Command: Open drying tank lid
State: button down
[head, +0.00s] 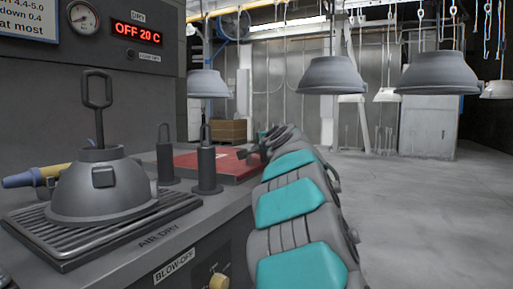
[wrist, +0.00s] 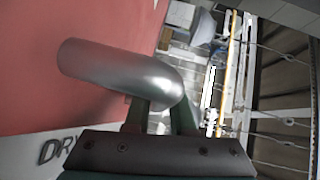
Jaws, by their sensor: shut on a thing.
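The red drying tank lid (head: 212,163) lies beyond two dark posts in the head view and looks flat on the bench. It fills the left of the wrist view (wrist: 60,30). A grey metal bar handle (wrist: 120,74) stands over the lid near its edge. My gripper (wrist: 165,106) is shut on the right end of this handle. In the head view my gripper (head: 252,154) is small at the lid's right edge, and its grip there is too small to make out. Part of the lettering "DRY" (wrist: 60,150) shows beside the lid.
A grey hood (head: 105,193) with a loop hook rests on a slatted grate (head: 45,238) at left. Two dark posts (head: 207,165) stand before the lid. Hanging hoods (head: 333,75) fill the back. The floor at right is clear.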

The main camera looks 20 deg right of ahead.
jog(key=shift+w+a+r+p, duration=0.45)
jog(key=shift+w+r+p, duration=0.15)
jog(key=shift+r+p, duration=0.35)
jog(key=shift+w+a+p, duration=0.25)
jog(key=shift+w+p, duration=0.1)
jog(key=shift+p, duration=0.25)
jog(key=p, duration=0.7)
send_over(223, 155)
jog(key=s, duration=0.1)
jog(key=shift+d+f, duration=0.25)
jog(key=shift+f, duration=0.1)
jog(key=shift+w+a+f, duration=0.2)
jog(key=shift+w+f, duration=0.05)
jog(key=shift+w, duration=0.05)
jog(key=c, duration=1)
grip_release()
jog(key=shift+a+f, duration=0.1)
jog(key=shift+o, duration=1.2)
jog(key=shift+f, duration=0.2)
